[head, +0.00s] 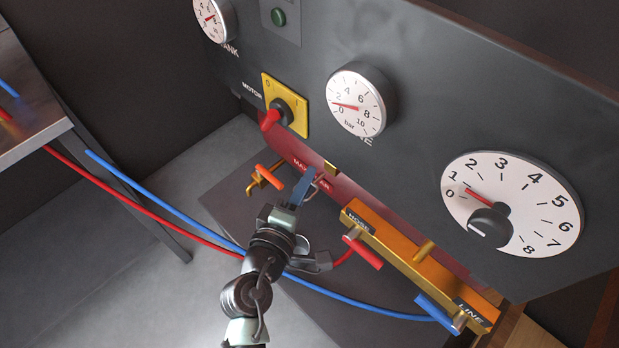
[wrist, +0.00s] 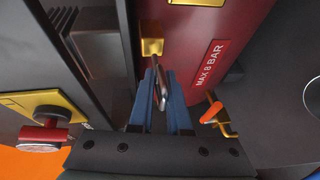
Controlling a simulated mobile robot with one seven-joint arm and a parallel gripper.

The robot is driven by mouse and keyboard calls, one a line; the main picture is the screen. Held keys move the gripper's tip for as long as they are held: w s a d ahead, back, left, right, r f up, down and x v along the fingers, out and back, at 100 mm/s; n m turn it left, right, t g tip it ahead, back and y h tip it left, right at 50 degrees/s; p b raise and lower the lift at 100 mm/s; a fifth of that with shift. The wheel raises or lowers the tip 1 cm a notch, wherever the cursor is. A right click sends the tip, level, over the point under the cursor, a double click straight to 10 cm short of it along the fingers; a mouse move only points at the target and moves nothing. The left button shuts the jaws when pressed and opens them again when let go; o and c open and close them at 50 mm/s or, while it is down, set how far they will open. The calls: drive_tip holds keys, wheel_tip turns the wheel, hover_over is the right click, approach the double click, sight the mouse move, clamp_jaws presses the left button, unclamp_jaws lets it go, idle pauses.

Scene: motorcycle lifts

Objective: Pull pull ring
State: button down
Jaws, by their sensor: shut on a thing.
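The pull ring (wrist: 158,84) is a grey metal loop hanging from a square brass fitting (wrist: 151,47) on the red tank (wrist: 188,30). In the head view the ring (head: 321,185) shows beside my fingertips, just below the brass fitting (head: 330,168). My gripper (wrist: 160,88) has blue fingers, and they are closed on the ring, with part of the loop showing between them. In the head view my gripper (head: 307,180) reaches up to the tank under the dark panel. The fingers hide part of the ring there.
A brass valve with an orange handle (head: 270,180) sits left of my gripper. A brass manifold (head: 400,262) with a red lever (head: 362,248) and a blue lever (head: 438,313) is to the right. Red and blue hoses (head: 150,208) cross near my wrist. The gauge panel (head: 420,120) overhangs.

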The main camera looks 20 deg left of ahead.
drive_tip(key=c, duration=1)
unclamp_jaws()
drive_tip(key=shift+s+f, duration=0.1)
drive_tip(key=shift+f, duration=0.4)
drive_tip(key=shift+r, duration=0.25)
drive_tip(key=s+r+b, duration=0.1)
drive_tip(key=s+r, duration=0.1)
drive_tip(key=s, duration=1)
drive_tip(key=shift+s+d+r, duration=0.2)
drive_tip(key=shift+s+d, duration=0.1)
